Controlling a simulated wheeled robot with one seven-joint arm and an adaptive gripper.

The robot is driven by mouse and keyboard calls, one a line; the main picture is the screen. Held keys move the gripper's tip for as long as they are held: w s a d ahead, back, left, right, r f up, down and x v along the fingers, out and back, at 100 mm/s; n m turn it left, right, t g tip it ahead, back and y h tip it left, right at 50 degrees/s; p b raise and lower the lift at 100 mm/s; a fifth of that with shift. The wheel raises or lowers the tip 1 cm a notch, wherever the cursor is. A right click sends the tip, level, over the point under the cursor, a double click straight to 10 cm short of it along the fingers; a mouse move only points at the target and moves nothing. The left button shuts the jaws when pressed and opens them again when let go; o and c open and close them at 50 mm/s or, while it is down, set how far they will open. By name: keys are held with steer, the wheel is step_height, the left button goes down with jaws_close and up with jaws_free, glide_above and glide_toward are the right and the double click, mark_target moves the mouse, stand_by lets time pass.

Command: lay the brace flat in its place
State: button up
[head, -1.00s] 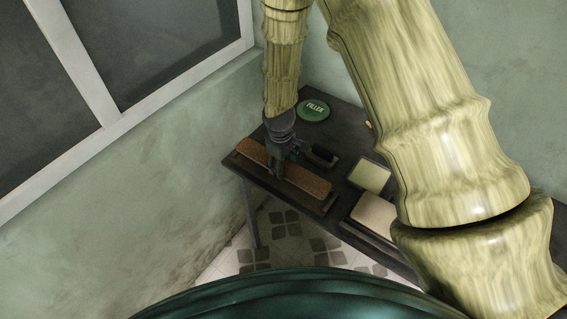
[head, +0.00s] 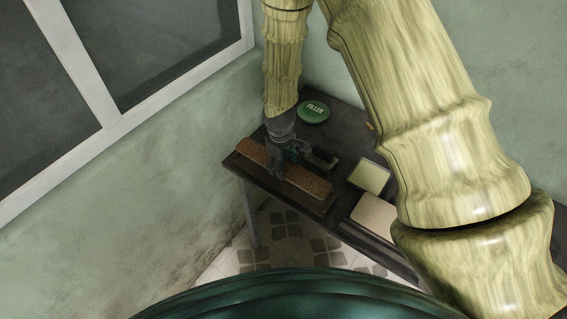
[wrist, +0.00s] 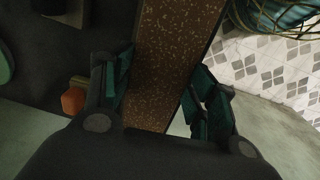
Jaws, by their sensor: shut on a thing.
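The brace, which I take to be the long brown speckled bar (head: 303,181), lies along the near left edge of the dark table. My gripper (head: 276,172) comes down over it from above and is shut across its width. In the wrist view the speckled bar (wrist: 170,75) runs between the two finger pads of my gripper (wrist: 163,100). A darker brown strip (head: 318,206) shows under and beside the bar in the head view. I cannot tell whether the bar touches it or hangs just above.
A round green lid marked FILLER (head: 313,111) sits at the table's back. A dark block (head: 321,158) lies close right of my gripper. A tray with a pale green pad (head: 369,177) and a beige pad (head: 375,214) stand farther right. The wall is close on the left.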

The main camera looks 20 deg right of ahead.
steer(key=shift+r, duration=0.1)
steer(key=shift+s+a+r+p, duration=0.1)
steer(key=shift+r+p, duration=0.75)
steer(key=shift+r, duration=0.5)
steer(key=shift+s+a+r+p, duration=0.1)
steer(key=shift+r+p, duration=0.75)
steer(key=shift+r, duration=0.5)
steer(key=o, duration=0.8)
steer(key=shift+w, duration=0.1)
steer(key=shift+c, duration=0.2)
step_height(320, 180, up, 12)
steer(key=shift+s+a, duration=0.3)
steer(key=shift+a, duration=0.05)
